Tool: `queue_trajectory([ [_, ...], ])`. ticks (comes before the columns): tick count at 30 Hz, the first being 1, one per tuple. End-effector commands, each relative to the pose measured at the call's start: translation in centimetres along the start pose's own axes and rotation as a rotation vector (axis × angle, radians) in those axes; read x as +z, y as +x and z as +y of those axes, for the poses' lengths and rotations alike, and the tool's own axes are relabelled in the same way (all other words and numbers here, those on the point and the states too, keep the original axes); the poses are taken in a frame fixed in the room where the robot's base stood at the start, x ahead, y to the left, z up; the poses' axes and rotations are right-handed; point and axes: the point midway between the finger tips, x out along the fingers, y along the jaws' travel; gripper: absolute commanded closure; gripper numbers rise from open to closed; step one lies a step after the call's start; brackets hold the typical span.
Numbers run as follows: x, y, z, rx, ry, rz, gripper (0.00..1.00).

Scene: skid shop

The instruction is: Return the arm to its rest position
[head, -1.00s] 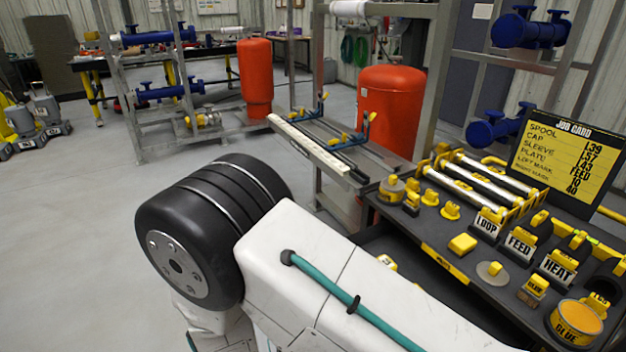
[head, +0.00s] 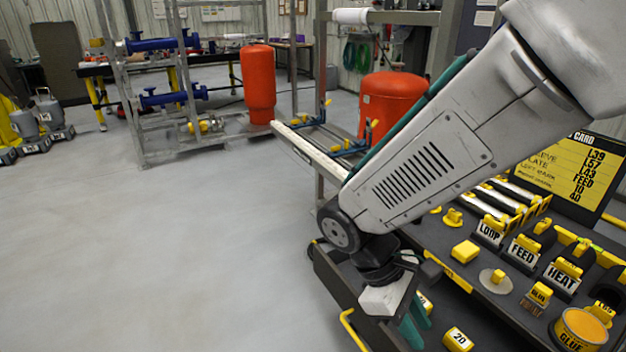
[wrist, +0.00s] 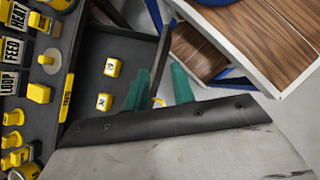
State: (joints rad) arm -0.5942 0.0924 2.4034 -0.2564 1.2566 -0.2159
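My white arm reaches down from the upper right of the head view across the left end of the dark bench (head: 478,262). My gripper (head: 412,322) hangs low at its end, by the open drawer (head: 340,283), partly cut off by my wrist. In the wrist view my gripper (wrist: 160,86) shows two teal fingers standing apart. I see nothing held between them. The drawer (wrist: 122,48) lies beside the fingers there, with two yellow blocks (wrist: 112,67) in it.
The bench carries yellow fittings, label stands (head: 525,248), a glue tin (head: 578,328) and a job card (head: 570,180). Red tanks (head: 388,103) and a rack (head: 330,150) stand behind the arm. A wood-topped surface (wrist: 262,40) shows in the wrist view. Floor (head: 150,250) at left is clear.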

Motion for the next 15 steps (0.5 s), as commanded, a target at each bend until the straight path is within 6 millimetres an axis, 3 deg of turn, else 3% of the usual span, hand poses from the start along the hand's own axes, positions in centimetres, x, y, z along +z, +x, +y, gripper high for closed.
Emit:
queue_trajectory([
  [6, 5.7, -1.9, 0.6, -0.15, 0.363, 0.223, 0.75],
  [15, 12.6, -3.3, 0.7, -0.29, 0.735, 0.509, 0.75],
])
